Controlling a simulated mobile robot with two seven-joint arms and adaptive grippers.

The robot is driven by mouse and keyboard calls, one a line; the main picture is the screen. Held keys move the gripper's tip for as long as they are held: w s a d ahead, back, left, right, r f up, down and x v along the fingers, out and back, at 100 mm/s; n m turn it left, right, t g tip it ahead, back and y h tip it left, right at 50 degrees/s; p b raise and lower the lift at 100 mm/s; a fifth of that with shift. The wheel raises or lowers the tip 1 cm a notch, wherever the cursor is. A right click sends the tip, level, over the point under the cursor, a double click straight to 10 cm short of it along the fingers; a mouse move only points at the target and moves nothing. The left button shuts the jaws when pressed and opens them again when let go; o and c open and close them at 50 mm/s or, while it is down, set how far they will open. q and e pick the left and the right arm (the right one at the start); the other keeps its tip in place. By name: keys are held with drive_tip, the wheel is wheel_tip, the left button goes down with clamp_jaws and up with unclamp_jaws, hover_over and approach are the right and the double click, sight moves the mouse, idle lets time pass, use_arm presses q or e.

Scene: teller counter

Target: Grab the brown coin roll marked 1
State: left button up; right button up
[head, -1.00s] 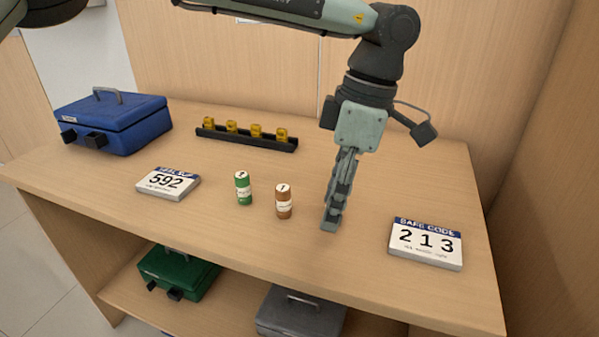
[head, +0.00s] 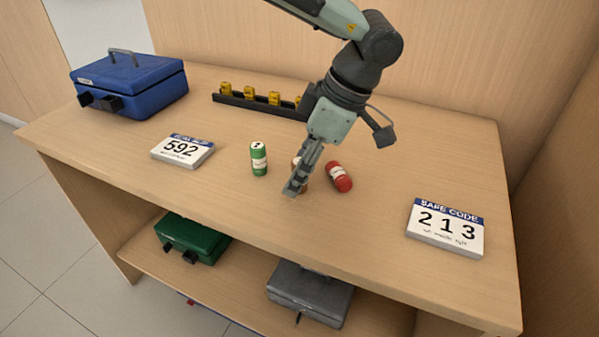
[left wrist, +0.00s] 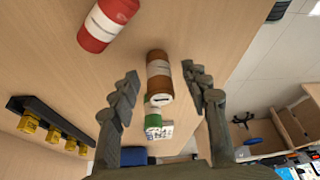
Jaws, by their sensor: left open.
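The brown coin roll (left wrist: 158,58) with a white band shows between the fingers in the left wrist view, with a gap on each side. In the head view the brown coin roll (head: 296,161) is mostly hidden behind my left gripper (head: 292,191). My left gripper (left wrist: 160,82) is open, with one finger on each side of the roll. A red coin roll (head: 339,177) lies tilted to the right. My right gripper is not in view.
A black rack (head: 244,102) with several yellow pieces is behind. Code signs 592 (head: 182,151) and 213 (head: 445,229) flank the rolls. A blue cash box (head: 130,86) is at back left. Green (head: 191,238) and grey (head: 310,292) boxes are on the lower shelf.

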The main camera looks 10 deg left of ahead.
use_arm(q)
drive_tip(key=shift+c, duration=0.3)
clamp_jaws()
drive_tip(key=shift+r, duration=0.1)
